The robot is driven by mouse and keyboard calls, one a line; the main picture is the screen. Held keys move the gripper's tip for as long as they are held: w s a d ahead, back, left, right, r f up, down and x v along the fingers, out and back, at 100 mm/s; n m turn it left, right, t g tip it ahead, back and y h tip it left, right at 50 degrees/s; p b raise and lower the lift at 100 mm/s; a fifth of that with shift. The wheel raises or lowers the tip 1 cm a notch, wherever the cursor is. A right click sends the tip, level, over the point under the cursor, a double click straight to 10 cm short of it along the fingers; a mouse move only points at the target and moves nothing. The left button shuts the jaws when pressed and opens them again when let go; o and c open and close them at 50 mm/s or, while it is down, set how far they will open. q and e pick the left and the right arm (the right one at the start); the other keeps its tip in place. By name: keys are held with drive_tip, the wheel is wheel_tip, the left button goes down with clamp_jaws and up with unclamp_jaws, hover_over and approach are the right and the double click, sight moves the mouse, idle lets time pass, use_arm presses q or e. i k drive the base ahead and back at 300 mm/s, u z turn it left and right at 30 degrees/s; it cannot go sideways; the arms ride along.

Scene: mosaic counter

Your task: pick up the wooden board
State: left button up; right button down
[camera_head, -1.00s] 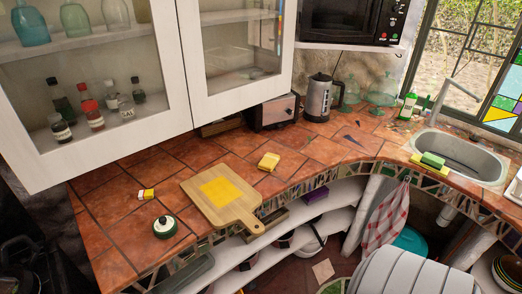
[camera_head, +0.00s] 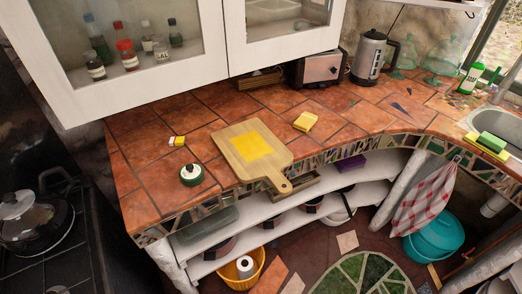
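The wooden board (camera_head: 232,150) lies flat on the terracotta-tiled counter (camera_head: 160,200). It is pale wood with a yellow square (camera_head: 255,146) on its middle. Its handle, with a hole in it, points towards the front and reaches over the counter's front edge. Neither of my grippers shows in the head view.
A small dark round pot with a pale lid (camera_head: 191,175) stands left of the board, with a small yellow-and-red item (camera_head: 177,141) behind it. A yellow block (camera_head: 305,121) lies to the right. A toaster (camera_head: 318,68) and kettle (camera_head: 370,56) stand at the back. Cabinets (camera_head: 140,50) hang above.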

sight(253, 152)
drive_tip(key=z, duration=0.05)
drive_tip(key=i, duration=0.35)
drive_tip(key=z, duration=0.25)
